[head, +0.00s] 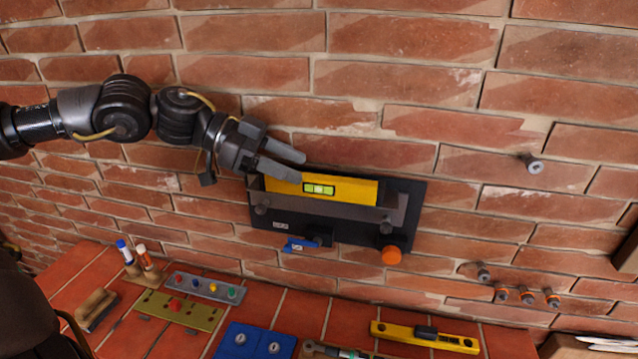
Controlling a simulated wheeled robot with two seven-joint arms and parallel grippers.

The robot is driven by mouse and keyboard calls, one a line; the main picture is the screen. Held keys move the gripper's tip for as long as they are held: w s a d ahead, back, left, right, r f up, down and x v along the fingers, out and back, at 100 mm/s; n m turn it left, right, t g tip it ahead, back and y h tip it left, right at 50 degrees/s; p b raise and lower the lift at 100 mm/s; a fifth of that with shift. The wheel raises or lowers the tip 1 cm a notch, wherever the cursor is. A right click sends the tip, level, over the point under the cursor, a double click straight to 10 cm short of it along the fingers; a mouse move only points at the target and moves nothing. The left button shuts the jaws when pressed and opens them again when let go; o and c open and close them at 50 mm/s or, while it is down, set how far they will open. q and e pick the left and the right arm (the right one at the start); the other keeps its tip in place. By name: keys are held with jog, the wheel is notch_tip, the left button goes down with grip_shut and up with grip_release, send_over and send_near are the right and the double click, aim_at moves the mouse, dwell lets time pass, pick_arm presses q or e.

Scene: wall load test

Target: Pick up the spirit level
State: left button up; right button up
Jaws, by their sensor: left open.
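The spirit level is a yellow bar (355,190) with a green vial window near its middle. It lies along a grey ledge on a dark plate (408,200) fixed to the brick wall. My left gripper (301,168) comes in from the left and is open, at the level's left end. One finger is above the level's top edge and the other shows in front of its upper left part. I cannot tell whether the fingers touch it. My right gripper is not in view.
The plate carries an orange knob (391,256) and a blue clamp-like part (300,244). Below, the red tiled surface holds a yellow tool with a black part (425,337), a blue block (254,342), a button panel (205,288) and markers (125,252). Bolts (533,164) stick out of the wall at right.

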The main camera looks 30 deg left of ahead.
aim_at(319, 177)
pick_arm(q)
jog(key=p+x, duration=0.1)
jog(key=x, duration=0.2)
jog(key=shift+d+p, duration=0.2)
jog(key=shift+p, duration=0.1)
jog(key=shift+w+d+f, duration=0.3)
jog(key=shift+d+f, duration=0.1)
jog(key=shift+d, duration=0.05)
jog(key=c, duration=0.7)
grip_shut()
